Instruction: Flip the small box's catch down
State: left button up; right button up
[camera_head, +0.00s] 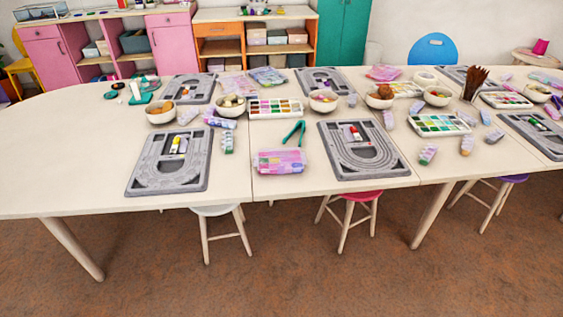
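A small pink and lilac box (280,161) lies near the front edge of the long table, between two grey bead boards. It looks closed, but its catch is too small to make out from here. Other pinkish, box-like items lie farther back, one at the back middle (384,72) and one at the back left (231,85); I cannot tell which of these is the task's box. Neither of my grippers is in view.
Grey bead boards lie left (138,178) and right (386,165) of the pink box. Green pliers (294,132) lie just behind it, and a bead tray (275,107) beyond. Bowls and small bottles crowd the table (60,185). Stools (216,211) stand below the front edge.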

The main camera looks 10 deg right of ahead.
aim_at(280, 170)
jog(key=i+l+u, duration=0.45)
jog(key=l, duration=0.15)
jog(key=l+u, duration=0.25)
jog(key=i+l+u, duration=0.2)
jog(key=l, duration=0.3)
jog(key=l+u, duration=0.25)
jog(key=i+l, duration=0.05)
jog(key=l, duration=0.05)
